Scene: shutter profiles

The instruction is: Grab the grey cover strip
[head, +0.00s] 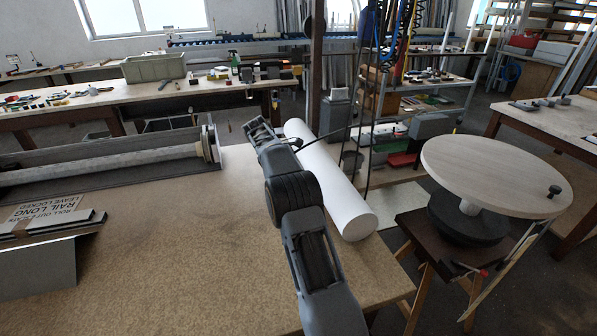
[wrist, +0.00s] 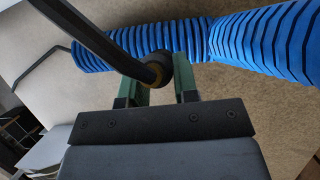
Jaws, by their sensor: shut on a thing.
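My gripper (head: 262,132) is at the end of my arm, low over the brown table, beside the upper end of a white roll. In the wrist view its green fingers (wrist: 160,78) are shut on a dark round knob (wrist: 157,68), which sits at the end of a dark bar (wrist: 95,38). Narrow grey strips (head: 55,224) lie at the left of the table, away from my gripper. I cannot tell whether one of these is the cover strip. No grey strip shows between the fingers.
The white roll (head: 335,190) lies to the right of my arm. A long grey housing (head: 95,160) lies at the left back. A blue ribbed length (wrist: 265,42) lies beyond the fingers. A round-topped stand (head: 490,172) is at the right. The table's middle is clear.

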